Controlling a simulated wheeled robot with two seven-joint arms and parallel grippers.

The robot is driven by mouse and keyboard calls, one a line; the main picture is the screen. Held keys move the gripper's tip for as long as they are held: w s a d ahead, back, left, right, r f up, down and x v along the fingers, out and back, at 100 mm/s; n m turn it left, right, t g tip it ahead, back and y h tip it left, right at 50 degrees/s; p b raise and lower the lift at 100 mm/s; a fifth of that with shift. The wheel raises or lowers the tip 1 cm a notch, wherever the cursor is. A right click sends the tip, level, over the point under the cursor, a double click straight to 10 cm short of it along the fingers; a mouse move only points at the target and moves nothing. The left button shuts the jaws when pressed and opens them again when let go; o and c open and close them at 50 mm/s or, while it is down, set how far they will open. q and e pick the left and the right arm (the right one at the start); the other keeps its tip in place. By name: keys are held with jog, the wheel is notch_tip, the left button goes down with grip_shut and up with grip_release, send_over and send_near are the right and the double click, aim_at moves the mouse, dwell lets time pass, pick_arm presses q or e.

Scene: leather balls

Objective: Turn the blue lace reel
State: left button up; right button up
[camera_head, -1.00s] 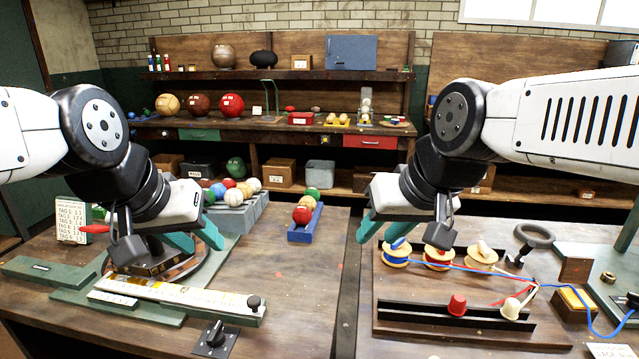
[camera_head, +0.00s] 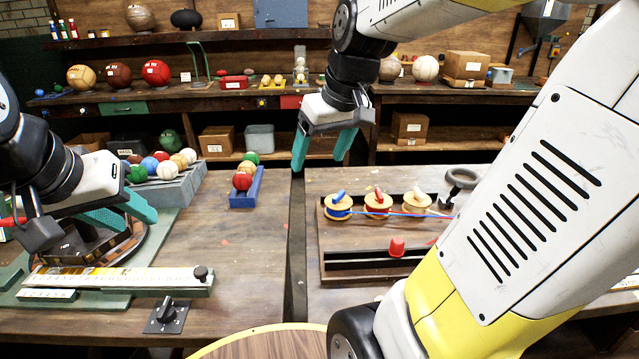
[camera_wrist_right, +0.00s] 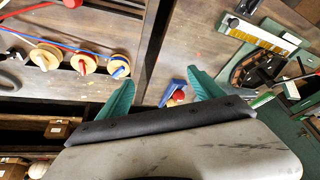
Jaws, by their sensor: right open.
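The blue lace reel (camera_head: 338,206) is a pale wooden spool with blue lace and a blue handle, leftmost of three reels on the right bench. It also shows in the right wrist view (camera_wrist_right: 119,67), left of the fingers. My right gripper (camera_head: 319,163) is open and empty, raised beyond and left of the reels, near the gap between the benches; the wrist view shows its teal fingers (camera_wrist_right: 161,76) spread apart. My left gripper (camera_head: 138,222) looks open and empty over the left bench, far from the reel.
A red reel (camera_head: 377,203) and a plain reel (camera_head: 416,202) stand right of the blue one. My right arm hides much of the right bench. A blue ball tray (camera_head: 247,190) stands on the left bench.

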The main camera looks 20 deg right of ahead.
jog(key=w+d+f+n+g+h, duration=0.1)
jog(key=w+d+f, duration=0.2)
jog(key=w, duration=0.2)
jog(key=w+d+f+n+g, duration=0.1)
jog(key=w+d+f, duration=0.15)
jog(key=w, duration=0.35)
jog(key=n+g, duration=0.2)
jog(key=n, duration=0.1)
send_over(339, 194)
jog(key=shift+h, duration=0.4)
notch_tip(339, 194, down, 8)
jog(key=shift+f, duration=0.2)
notch_tip(339, 194, down, 8)
jog(key=shift+r, duration=0.1)
jog(key=c, duration=1.4)
jog(key=shift+m, duration=0.4)
